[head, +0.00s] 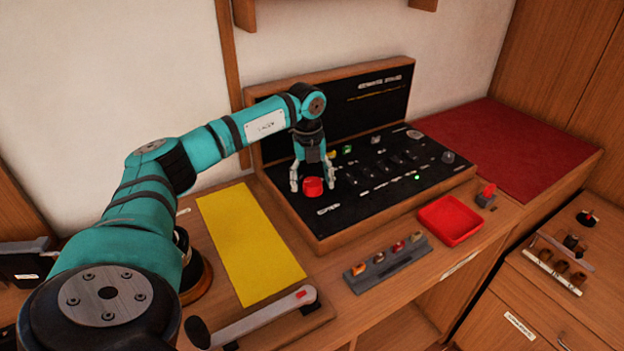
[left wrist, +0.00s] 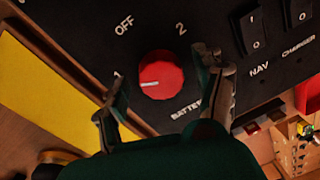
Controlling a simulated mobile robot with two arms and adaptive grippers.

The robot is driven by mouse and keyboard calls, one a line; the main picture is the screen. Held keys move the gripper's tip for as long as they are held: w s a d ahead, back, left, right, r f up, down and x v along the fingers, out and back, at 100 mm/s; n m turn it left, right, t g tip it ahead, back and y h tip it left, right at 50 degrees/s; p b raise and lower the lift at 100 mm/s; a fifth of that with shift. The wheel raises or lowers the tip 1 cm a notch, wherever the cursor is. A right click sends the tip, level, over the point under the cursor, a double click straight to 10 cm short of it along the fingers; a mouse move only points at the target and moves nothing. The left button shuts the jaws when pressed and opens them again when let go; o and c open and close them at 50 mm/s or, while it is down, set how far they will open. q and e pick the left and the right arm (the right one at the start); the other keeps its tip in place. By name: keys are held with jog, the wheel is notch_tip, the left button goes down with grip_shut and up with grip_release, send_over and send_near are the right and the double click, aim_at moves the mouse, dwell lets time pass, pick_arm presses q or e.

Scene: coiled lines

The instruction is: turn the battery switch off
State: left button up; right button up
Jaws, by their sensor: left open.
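The battery switch is a round red knob (head: 313,187) on the black panel (head: 345,208) in the open wooden case. In the left wrist view the knob (left wrist: 161,73) has a white line pointing left, toward the "1" mark. "OFF" is printed to its upper left, "2" to its upper right and "BATTERY" below, partly hidden by a finger. My left gripper (head: 313,178) is open above the panel, with its fingers on either side of the knob. In the left wrist view the fingers (left wrist: 160,80) appear apart from the knob. My right gripper is not in view.
Rocker switches marked NAV (left wrist: 251,32) and CHARGER (left wrist: 297,12) lie right of the knob. A yellow mat (head: 250,240) is left of the case. A red tray (head: 450,220), a grey rack (head: 388,265) and a lever with a red tip (head: 262,315) stand in front.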

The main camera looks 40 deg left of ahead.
pick_arm(q)
jog(key=shift+f, duration=0.2)
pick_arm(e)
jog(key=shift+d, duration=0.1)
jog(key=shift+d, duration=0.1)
pick_arm(q)
jog(key=c, duration=1.2)
jog(key=shift+o, duration=0.2)
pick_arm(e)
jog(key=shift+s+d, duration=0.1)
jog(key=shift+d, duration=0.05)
